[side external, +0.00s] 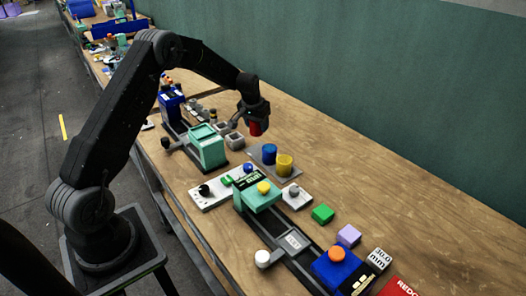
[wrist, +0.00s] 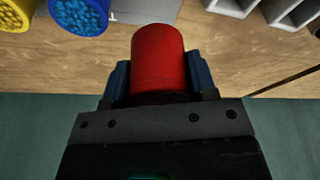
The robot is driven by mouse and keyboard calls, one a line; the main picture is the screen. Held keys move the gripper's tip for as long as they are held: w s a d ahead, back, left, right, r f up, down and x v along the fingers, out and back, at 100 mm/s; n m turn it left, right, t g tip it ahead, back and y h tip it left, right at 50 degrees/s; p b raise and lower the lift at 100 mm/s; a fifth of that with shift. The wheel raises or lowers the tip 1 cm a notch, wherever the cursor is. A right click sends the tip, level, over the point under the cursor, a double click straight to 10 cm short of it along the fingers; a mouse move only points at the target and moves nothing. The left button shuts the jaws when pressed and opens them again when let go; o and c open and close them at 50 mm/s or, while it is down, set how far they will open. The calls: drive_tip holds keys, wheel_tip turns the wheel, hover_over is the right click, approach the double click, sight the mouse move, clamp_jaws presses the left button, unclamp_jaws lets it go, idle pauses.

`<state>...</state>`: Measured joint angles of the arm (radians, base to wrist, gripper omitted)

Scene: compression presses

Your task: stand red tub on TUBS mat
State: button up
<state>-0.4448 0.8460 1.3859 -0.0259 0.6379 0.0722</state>
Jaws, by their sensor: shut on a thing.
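The red tub (side external: 256,128) is between the fingers of my gripper (side external: 254,118), which is shut on it. It hangs above the table, behind the mat in the side view. In the wrist view the red tub (wrist: 158,58) fills the space between the two blue-grey fingers of my gripper (wrist: 158,80). The grey TUBS mat (side external: 268,165) lies on the table with a blue tub (side external: 269,153) and a yellow tub (side external: 285,165) standing on it. The mat's edge (wrist: 150,12) shows at the top of the wrist view; its lettering is mostly hidden.
Grey open bins (side external: 234,141) sit near my gripper. A green block (side external: 322,213) and lilac block (side external: 348,235) lie at right. The table toward the wall is clear.

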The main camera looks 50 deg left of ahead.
wheel_tip(320, 180, down, 8)
drive_tip(key=shift+r, duration=0.2)
idle(0.3)
drive_tip(key=o, duration=0.7)
drive_tip(key=shift+f, duration=0.15)
drive_tip(key=shift+c, duration=0.2)
